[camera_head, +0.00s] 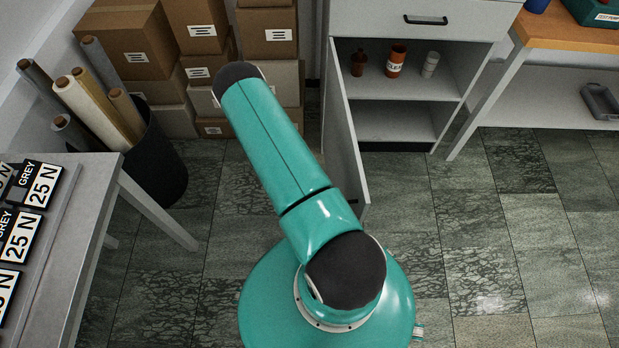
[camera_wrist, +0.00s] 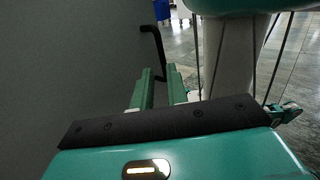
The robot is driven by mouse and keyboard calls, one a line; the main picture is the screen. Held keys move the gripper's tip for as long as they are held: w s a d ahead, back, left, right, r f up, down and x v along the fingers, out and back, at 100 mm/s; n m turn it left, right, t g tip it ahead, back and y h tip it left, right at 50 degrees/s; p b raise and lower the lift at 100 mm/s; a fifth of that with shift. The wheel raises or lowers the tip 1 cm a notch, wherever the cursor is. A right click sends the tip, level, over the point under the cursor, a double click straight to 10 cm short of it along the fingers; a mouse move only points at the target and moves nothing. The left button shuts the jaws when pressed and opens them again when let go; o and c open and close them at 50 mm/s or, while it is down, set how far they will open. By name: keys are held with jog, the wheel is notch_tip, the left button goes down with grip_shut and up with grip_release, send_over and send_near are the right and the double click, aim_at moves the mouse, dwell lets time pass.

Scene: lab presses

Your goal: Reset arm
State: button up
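My gripper (camera_wrist: 160,73) shows in the wrist view with its two green fingers apart and a gap between them. A black bar handle (camera_wrist: 155,42) stands just beyond the fingertips, on a grey panel (camera_wrist: 70,70) that fills the left of that view. I see no clear grip on the handle. In the head view my teal arm rises from its base and bends at the top; the gripper itself is hidden there. The cabinet door (camera_head: 345,140) stands open, seen nearly edge-on, right of my arm.
The open cabinet (camera_head: 400,100) holds small containers, including an orange one (camera_head: 396,60); a drawer (camera_head: 420,18) above it is closed. Cardboard boxes (camera_head: 135,40) and a black bin (camera_head: 155,165) of rolls stand left. A grey table (camera_head: 95,180) is at the left edge. Floor at right is clear.

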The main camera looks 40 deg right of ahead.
jog(key=shift+w, duration=1.15)
jog(key=w+a+r+t, duration=0.2)
jog(key=w+r+t, duration=0.1)
jog(key=r, duration=0.5)
jog(key=w+a+r+t, duration=0.3)
jog(key=r+t, duration=0.1)
jog(key=r, duration=0.3)
jog(key=w+a+r+t, duration=0.2)
jog(key=r+t, duration=0.1)
jog(key=r, duration=0.5)
jog(key=s+a+r+t, duration=0.4)
jog(key=a+r+t, duration=0.2)
jog(key=r, duration=0.4)
jog(key=s+a+r+t, duration=0.5)
jog(key=a+r+t, duration=0.2)
jog(key=r, duration=0.3)
jog(key=shift+m+t+y, duration=0.3)
